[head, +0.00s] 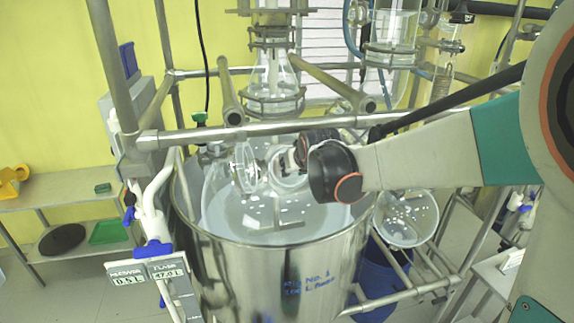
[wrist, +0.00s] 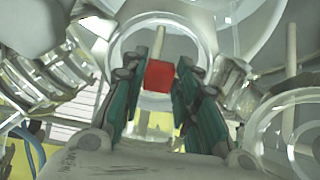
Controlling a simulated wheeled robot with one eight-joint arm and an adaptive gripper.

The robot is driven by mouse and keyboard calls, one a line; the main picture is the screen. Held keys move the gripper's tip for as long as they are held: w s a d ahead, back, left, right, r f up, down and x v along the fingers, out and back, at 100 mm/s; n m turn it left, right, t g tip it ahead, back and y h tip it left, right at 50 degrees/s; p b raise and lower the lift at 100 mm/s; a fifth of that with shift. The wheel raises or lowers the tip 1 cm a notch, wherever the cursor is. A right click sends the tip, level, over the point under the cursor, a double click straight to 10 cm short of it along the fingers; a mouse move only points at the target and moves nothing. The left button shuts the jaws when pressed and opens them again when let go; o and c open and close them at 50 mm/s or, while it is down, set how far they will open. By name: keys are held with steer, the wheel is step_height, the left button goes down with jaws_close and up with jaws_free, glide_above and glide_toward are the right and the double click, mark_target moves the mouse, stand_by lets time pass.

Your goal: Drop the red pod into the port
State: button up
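The red pod (wrist: 159,76) is a small red block between the two green-padded fingers of my gripper (wrist: 161,82) in the wrist view. The fingers touch its sides, so my gripper is shut on it. A round glass port (wrist: 203,30) rings the pod and fingertips in that view. In the head view the port (head: 290,182) is a glass neck on top of the reactor vessel (head: 225,215), with my gripper (head: 284,160) over it. The pod is hidden there. I cannot tell whether the pod is above the rim or inside it.
A glass flange (head: 245,167) stands just left of the port. A steel tank (head: 270,270) surrounds the vessel. Metal frame bars (head: 260,129) cross behind, with a conical flask (head: 272,85) above. A round glass vessel (head: 406,218) hangs at right.

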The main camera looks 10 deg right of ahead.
steer(key=o, duration=0.4)
steer(key=v, duration=1.2)
stand_by(1.2)
steer(key=shift+s+f, duration=0.1)
steer(key=s+f+g+b, duration=0.1)
steer(key=s+f+b, duration=0.7)
steer(key=f, duration=0.4)
steer(key=s+f+g+b, duration=0.1)
steer(key=s+f+b, duration=0.7)
steer(key=f+b, duration=0.3)
steer(key=s+f+g+b, duration=0.1)
steer(key=s+f+b, duration=0.7)
steer(key=f, duration=0.7)
steer(key=shift+b, duration=1.05)
